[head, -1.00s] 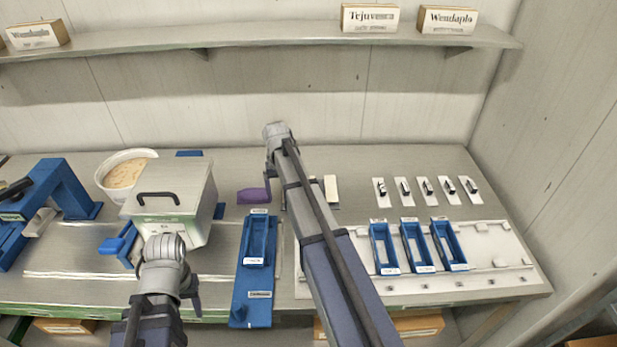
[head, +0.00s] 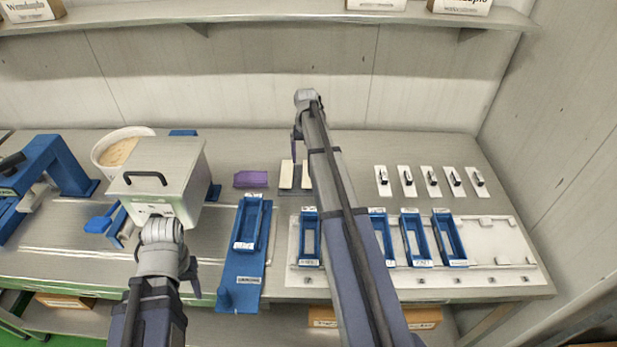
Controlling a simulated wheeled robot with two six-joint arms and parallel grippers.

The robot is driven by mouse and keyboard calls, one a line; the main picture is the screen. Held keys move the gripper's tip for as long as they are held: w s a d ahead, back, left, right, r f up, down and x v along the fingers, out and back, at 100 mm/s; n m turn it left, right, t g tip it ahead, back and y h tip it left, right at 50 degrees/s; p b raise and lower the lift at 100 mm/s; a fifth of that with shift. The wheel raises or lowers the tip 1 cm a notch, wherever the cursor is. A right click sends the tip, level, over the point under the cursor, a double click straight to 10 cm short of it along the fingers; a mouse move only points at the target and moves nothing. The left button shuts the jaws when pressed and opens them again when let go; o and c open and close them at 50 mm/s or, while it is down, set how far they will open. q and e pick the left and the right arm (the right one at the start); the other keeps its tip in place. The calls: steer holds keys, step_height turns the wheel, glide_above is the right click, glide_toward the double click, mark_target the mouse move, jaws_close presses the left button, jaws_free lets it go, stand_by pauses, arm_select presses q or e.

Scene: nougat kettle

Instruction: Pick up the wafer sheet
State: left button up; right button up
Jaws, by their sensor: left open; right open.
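Two pale cream strips that look like wafer sheets lie side by side at the back middle of the bench: a left strip (head: 286,174) and a right strip (head: 306,176), partly hidden by my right arm. My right gripper (head: 297,146) is open and points down, seen just above the far ends of the strips. It looks empty and apart from them, though its height is hard to judge. My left gripper (head: 193,280) is open and small in view near the bench's front edge, beside the lidded box and far from the strips.
A purple block (head: 251,179) lies left of the strips. A blue tray (head: 246,271) stands in front. Blue moulds (head: 416,238) stand on a white board (head: 495,236) at right, with several handled white pieces behind. A lidded metal box (head: 158,179) and a tub (head: 116,150) are left.

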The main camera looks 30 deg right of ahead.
steer(key=f+b, duration=0.5)
steer(key=shift+s+d+f, duration=0.15)
steer(key=shift+s+d, duration=0.05)
steer(key=shift+s, duration=0.15)
arm_select(q)
step_height(320, 180, down, 5)
steer(key=shift+f, duration=0.1)
arm_select(e)
steer(key=shift+c, duration=0.4)
steer(key=c, duration=1.3)
